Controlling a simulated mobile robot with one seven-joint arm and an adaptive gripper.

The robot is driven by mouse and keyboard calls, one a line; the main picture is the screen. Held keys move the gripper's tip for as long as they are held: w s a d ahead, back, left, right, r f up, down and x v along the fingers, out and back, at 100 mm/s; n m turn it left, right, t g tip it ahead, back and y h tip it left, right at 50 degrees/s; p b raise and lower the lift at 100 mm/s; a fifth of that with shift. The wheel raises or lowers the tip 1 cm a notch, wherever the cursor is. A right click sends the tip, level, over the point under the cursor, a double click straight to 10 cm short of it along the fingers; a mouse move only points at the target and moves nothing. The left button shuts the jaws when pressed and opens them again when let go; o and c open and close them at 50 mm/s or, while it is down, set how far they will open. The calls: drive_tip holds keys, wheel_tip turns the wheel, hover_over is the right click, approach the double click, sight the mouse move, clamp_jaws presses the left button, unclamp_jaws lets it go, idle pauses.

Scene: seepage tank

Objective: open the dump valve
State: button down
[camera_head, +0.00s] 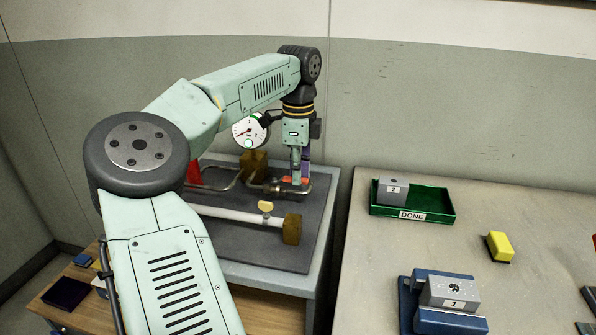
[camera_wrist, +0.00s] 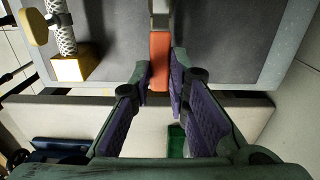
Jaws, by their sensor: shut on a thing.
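The dump valve's lever shows as an orange-red handle (camera_wrist: 160,62) on a grey stem in the wrist view. In the head view the handle (camera_head: 290,180) is a small orange-red strip beside the pipework on the dark tank top. My gripper (camera_head: 302,172) points down at it, and its purple-padded fingers (camera_wrist: 163,82) stand on both sides of the handle, shut on it.
A round gauge (camera_head: 248,132) and brass block (camera_head: 254,163) stand behind. A pale pipe (camera_head: 230,214) ends in a brass block (camera_head: 292,230) in front. The right table holds a green DONE tray (camera_head: 448,214), a yellow block (camera_head: 499,246) and a blue fixture (camera_head: 408,300).

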drive_tip(key=c, duration=1.5)
unclamp_jaws()
drive_tip(key=shift+c, duration=0.2)
wheel_tip(320, 180, up, 12)
